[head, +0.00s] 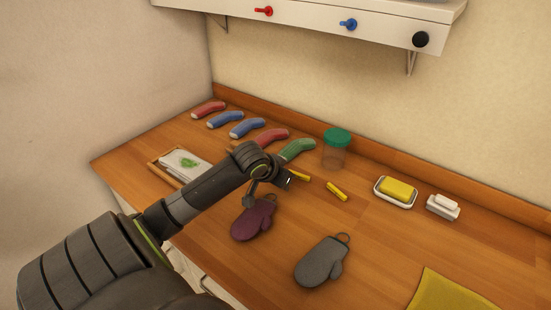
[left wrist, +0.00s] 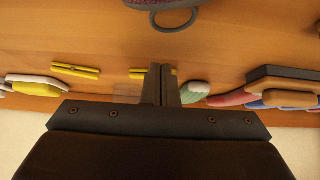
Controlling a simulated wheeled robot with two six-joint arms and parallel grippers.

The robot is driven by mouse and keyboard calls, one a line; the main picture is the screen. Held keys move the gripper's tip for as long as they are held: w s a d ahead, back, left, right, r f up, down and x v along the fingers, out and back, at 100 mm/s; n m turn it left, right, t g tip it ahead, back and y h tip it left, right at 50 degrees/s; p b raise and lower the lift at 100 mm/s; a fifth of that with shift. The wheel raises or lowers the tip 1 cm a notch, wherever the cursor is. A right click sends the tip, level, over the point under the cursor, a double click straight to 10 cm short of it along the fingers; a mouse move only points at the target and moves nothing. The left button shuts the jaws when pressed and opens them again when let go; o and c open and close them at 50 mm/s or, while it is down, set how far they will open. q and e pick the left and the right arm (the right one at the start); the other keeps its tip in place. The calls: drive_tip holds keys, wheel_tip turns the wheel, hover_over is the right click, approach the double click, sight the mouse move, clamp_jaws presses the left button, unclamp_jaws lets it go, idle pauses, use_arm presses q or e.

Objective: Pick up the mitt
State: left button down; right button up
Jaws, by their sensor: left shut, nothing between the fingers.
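A purple mitt (head: 252,220) lies on the wooden counter, partly behind my left arm's end. A grey mitt (head: 318,264) with a hanging loop lies to its right, nearer the front. My left gripper (head: 286,181) is above the counter, just beyond the purple mitt, and holds nothing. In the left wrist view the gripper's fingers (left wrist: 161,84) are together. The purple mitt's loop (left wrist: 175,27) shows at the top of that view, apart from the fingers. My right gripper is out of view.
Yellow clothespins (head: 337,191) lie close to my left gripper. A green-lidded jar (head: 335,152), several sock-like items (head: 297,149) and a soap dish (head: 381,200) stand or lie toward the back. A yellow cloth (head: 450,293) is at front right. A shelf (head: 330,22) overhangs the back.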

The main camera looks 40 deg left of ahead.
use_arm(q)
drive_tip(key=shift+x, duration=0.95)
drive_tip(key=s, duration=0.1)
drive_tip(key=s+p, duration=0.1)
drive_tip(key=s, duration=0.1)
drive_tip(key=shift+s+d+r, duration=0.1)
drive_tip(key=shift+s+r, duration=0.15)
drive_tip(key=shift+s+d, duration=0.1)
drive_tip(key=shift+s, duration=0.3)
drive_tip(key=shift+f, duration=0.1)
